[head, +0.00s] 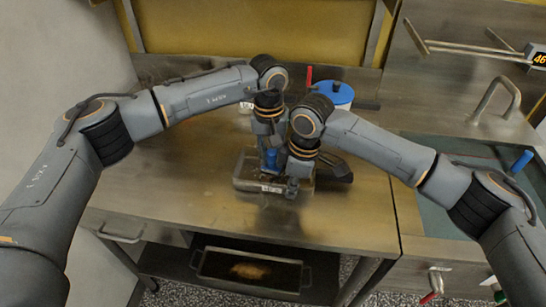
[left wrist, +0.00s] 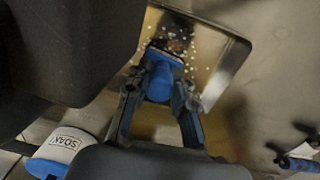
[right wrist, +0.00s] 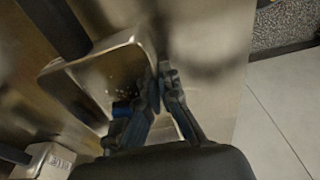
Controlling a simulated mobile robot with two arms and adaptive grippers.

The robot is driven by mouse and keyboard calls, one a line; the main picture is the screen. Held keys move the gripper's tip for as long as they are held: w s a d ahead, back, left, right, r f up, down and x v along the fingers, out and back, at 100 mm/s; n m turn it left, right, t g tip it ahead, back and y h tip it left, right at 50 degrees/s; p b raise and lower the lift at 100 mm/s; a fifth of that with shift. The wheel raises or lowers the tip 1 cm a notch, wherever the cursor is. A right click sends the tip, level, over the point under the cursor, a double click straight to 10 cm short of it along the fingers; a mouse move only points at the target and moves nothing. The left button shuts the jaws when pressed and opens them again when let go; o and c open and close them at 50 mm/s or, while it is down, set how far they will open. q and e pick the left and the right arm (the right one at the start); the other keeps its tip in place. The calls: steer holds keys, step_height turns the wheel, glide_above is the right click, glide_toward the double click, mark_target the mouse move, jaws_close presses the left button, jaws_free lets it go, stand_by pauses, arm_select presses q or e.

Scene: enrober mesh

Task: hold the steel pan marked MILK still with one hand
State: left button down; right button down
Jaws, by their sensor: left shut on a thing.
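The steel pan (head: 240,184) stands on the steel table, with a small label on its front side whose lettering I cannot read. Its rim shows in the left wrist view (left wrist: 228,70) and its wall in the right wrist view (right wrist: 75,62); pale specks lie inside. My left gripper (head: 271,155) is over the pan and shut on a blue-handled tool (left wrist: 160,78), whose lower end is in the pan. My right gripper (right wrist: 158,72) is at the pan's rim, on its right side in the head view (head: 293,185). Its fingertips are close together; whether they grip the wall is unclear.
A white tub with a blue lid (head: 334,92) stands behind my right wrist; the left wrist view shows it marked SOAK (left wrist: 65,143). A sink (head: 440,170) with a tap is at right. A tray (head: 215,265) sits on the lower shelf. The table left of the pan is clear.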

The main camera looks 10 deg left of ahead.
mark_target(271, 151)
arm_select(q)
steer(key=shift+r, duration=2.6)
steer(key=shift+r, duration=1.55)
steer(key=s+a+n, duration=0.1)
steer(key=s+a, duration=0.3)
steer(key=a, duration=0.7)
steer(key=s+a+n, duration=0.1)
steer(key=s+a, duration=0.3)
steer(key=a, duration=0.7)
step_height(271, 151, down, 10)
steer(key=shift+d+r, duration=0.15)
steer(key=shift+r, duration=0.05)
